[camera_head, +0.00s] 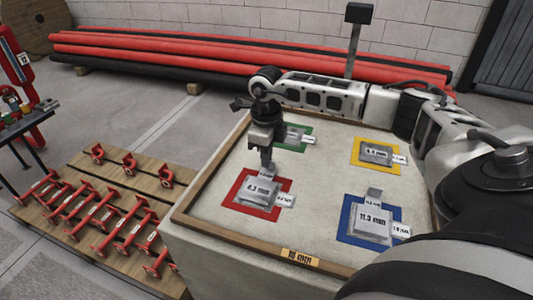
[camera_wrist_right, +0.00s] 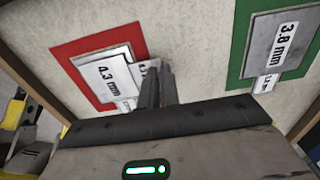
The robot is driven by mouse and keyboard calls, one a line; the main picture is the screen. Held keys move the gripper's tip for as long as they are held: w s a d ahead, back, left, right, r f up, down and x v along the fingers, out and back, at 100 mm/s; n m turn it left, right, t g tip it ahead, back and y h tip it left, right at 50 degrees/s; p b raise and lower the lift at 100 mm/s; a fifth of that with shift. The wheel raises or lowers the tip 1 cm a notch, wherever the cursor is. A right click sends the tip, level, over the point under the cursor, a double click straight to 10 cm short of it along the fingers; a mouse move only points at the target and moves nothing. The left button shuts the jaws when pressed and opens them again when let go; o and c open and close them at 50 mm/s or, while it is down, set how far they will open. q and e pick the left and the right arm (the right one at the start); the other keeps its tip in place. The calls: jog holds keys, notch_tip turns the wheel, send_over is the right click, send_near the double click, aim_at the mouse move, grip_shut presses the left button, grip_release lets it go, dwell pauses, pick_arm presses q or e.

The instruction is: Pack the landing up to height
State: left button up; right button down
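A grey metal plate marked 4.3 mm (camera_head: 256,192) lies on a red mat (camera_head: 232,203) and shows in the right wrist view (camera_wrist_right: 92,75). My right gripper (camera_head: 267,170) points down at its back edge. Its fingers (camera_wrist_right: 159,85) look close together beside a small labelled piece (camera_wrist_right: 148,70); I cannot tell if anything thin is between them. A plate marked 11.3 mm (camera_head: 371,223) lies on a blue mat (camera_head: 352,239), with a small grey piece (camera_head: 374,194) behind it. Another plate (camera_head: 376,152) lies on a yellow mat (camera_head: 358,159). The 3.8 mm plate (camera_wrist_right: 283,45) lies on a green mat (camera_wrist_right: 239,50).
A wooden rim (camera_head: 230,236) with a 15 mm tag (camera_head: 300,257) edges the pale block top. A low wooden pallet (camera_head: 105,258) with several red stands is at left. Red and black pipes (camera_head: 220,65) lie along the wall.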

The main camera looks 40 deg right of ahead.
jog(key=shift+f, duration=0.1)
jog(key=c, duration=1.6)
grip_release()
jog(key=shift+o, duration=0.2)
notch_tip(320, 180, up, 16)
jog(key=p, duration=0.1)
